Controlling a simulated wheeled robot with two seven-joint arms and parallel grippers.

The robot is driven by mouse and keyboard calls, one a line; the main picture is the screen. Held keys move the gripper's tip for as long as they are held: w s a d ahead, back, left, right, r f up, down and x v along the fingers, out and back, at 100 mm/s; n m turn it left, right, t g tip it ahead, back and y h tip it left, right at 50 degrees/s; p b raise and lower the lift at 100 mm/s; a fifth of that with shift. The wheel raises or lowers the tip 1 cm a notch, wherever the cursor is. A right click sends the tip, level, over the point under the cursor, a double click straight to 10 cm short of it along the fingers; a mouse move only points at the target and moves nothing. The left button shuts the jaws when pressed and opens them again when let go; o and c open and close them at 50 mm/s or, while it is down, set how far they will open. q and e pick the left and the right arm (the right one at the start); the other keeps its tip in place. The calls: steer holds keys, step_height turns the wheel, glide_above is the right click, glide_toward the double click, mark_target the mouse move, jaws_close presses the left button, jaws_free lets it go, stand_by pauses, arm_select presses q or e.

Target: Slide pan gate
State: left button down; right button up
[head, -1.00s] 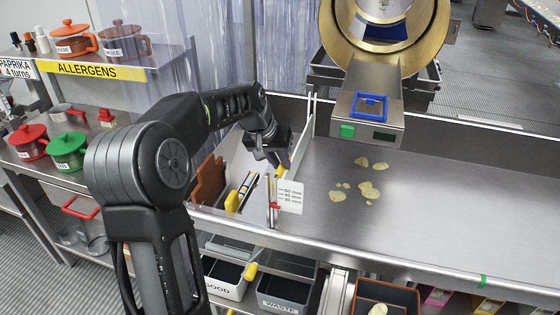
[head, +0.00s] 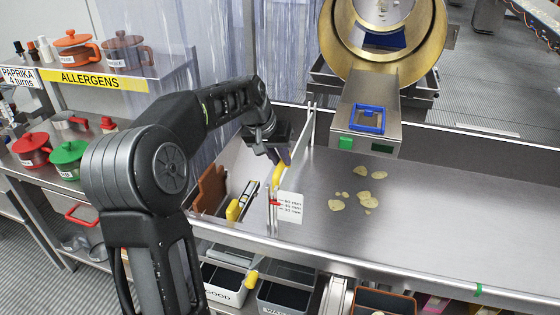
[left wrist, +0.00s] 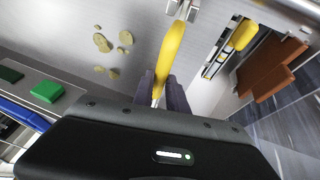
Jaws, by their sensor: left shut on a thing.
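The pan gate is a thin upright plate (head: 296,150) across the metal pan, with a yellow handle (head: 278,174) on its left side. A white scale card (head: 290,206) marked 60, 45 and 30 mm stands at the gate's near end. Its red pointer (head: 275,203) looks to be around the upper marks; the exact reading is too small to tell. My left gripper (head: 280,158) is shut on the yellow handle, which also shows between the dark fingers in the left wrist view (left wrist: 172,50). My right gripper is not in view.
Several pale chips (head: 362,196) lie on the pan right of the gate. A brown notched board (head: 211,187) and a yellow-handled tool (head: 236,208) are left of it. A drum (head: 345,40) and its chute stand behind. GOOD (head: 224,284) and WASTE bins sit below.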

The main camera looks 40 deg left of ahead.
arm_select(q)
steer(key=shift+f, duration=0.1)
steer(key=c, duration=1.3)
jaws_free()
steer(key=shift+f, duration=0.1)
steer(key=shift+b+v, duration=0.65)
steer(key=shift+v, duration=3.25)
